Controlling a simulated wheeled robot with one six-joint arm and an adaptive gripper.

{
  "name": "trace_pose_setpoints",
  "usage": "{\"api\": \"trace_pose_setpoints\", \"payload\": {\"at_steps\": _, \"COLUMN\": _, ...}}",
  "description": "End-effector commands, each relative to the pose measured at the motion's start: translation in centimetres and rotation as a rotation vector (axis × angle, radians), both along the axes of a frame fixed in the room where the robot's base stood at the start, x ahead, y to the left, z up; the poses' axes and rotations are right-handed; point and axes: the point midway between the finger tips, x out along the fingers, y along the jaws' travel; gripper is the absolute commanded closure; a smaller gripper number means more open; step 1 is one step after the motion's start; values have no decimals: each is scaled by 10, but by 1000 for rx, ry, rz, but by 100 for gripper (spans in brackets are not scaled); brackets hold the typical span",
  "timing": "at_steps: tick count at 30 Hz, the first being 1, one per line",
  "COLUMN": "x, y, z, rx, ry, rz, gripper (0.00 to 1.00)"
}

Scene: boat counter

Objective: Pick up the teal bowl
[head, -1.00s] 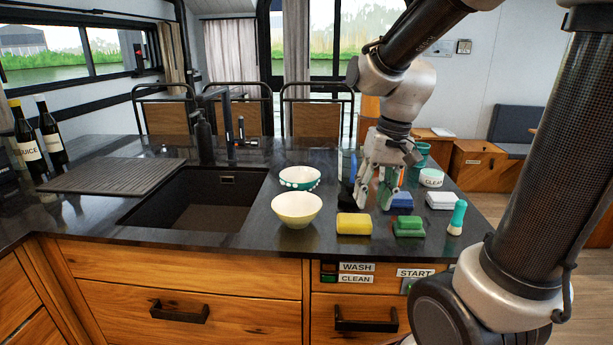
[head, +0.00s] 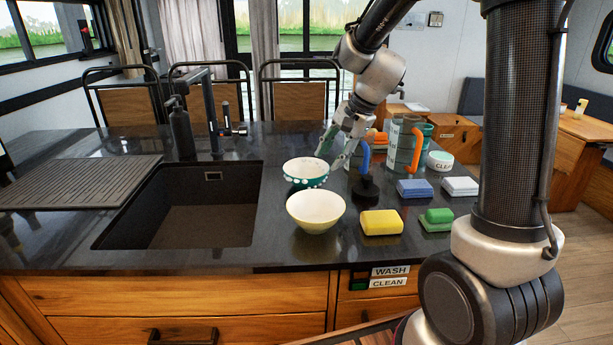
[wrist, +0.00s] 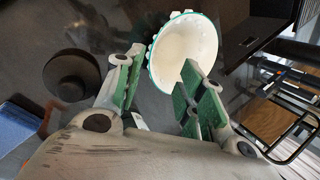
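The teal bowl (head: 306,174) is teal outside with white dots and white inside. It stands upright on the dark counter, behind the cream-yellow bowl (head: 315,211). My gripper (head: 331,158) is open and low at the bowl's back right side, pointing down and left. In the wrist view the teal bowl (wrist: 182,48) lies ahead of the fingers of my gripper (wrist: 158,62). One finger shows outside the rim and the other overlaps the white inside. Whether the rim is between the fingers in depth, I cannot tell. I see no clear grip.
The sink (head: 185,210) is left of the bowls. Right of the bowl are a dark round object (head: 366,190), a yellow sponge (head: 381,222), a green sponge (head: 437,219), a blue block (head: 414,189) and a mug with an orange handle (head: 403,150).

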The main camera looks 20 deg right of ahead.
Motion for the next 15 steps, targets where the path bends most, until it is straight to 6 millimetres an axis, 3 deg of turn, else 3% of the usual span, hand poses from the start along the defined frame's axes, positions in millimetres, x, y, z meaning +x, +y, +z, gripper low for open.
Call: {"api": "trace_pose_setpoints", "payload": {"at_steps": 15, "x": 8, "y": 25, "z": -64, "rx": 0, "ry": 4, "rz": -3, "gripper": 61}}
